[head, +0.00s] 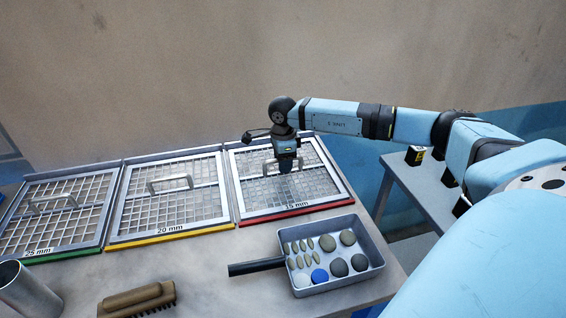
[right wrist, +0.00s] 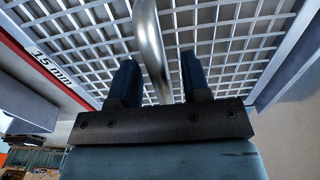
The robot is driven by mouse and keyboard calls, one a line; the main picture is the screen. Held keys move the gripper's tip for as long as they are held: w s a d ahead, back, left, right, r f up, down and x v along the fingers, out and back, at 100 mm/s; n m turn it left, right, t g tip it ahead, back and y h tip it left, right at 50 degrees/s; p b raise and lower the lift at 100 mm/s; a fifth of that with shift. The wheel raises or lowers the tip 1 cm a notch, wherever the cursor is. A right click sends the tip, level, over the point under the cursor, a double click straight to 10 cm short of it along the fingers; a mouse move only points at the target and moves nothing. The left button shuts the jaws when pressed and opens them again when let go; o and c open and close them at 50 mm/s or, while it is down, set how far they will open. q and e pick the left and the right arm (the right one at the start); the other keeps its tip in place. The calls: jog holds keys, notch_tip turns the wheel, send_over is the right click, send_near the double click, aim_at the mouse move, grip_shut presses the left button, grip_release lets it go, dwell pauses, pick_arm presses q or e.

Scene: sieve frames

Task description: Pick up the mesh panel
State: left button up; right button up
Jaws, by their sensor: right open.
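The red-edged mesh panel marked 15 mm (head: 322,184) lies at the right end of a row of three framed panels. My right gripper (head: 285,170) is above its middle, pointing down. In the right wrist view the open fingers (right wrist: 160,78) stand on either side of the panel's metal bar handle (right wrist: 150,40), with visible gaps; the white mesh lies beyond. How deep the handle sits between the fingers is hard to tell. The yellow-edged 20 mm panel (head: 196,206) and green-edged 25 mm panel (head: 84,190) lie to the left, each with a handle. My left gripper is not in view.
A grey tray (head: 372,240) with a black handle (head: 256,267) holds several stones and a blue disc (head: 320,276) in front of the panels. A brush (head: 138,299) and a metal cup (head: 28,290) stand at the front left. A side table (head: 408,190) stands at the right.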

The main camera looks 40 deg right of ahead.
jog(key=shift+f, duration=0.2)
jog(key=shift+c, duration=0.2)
grip_shut()
jog(key=shift+r, duration=0.1)
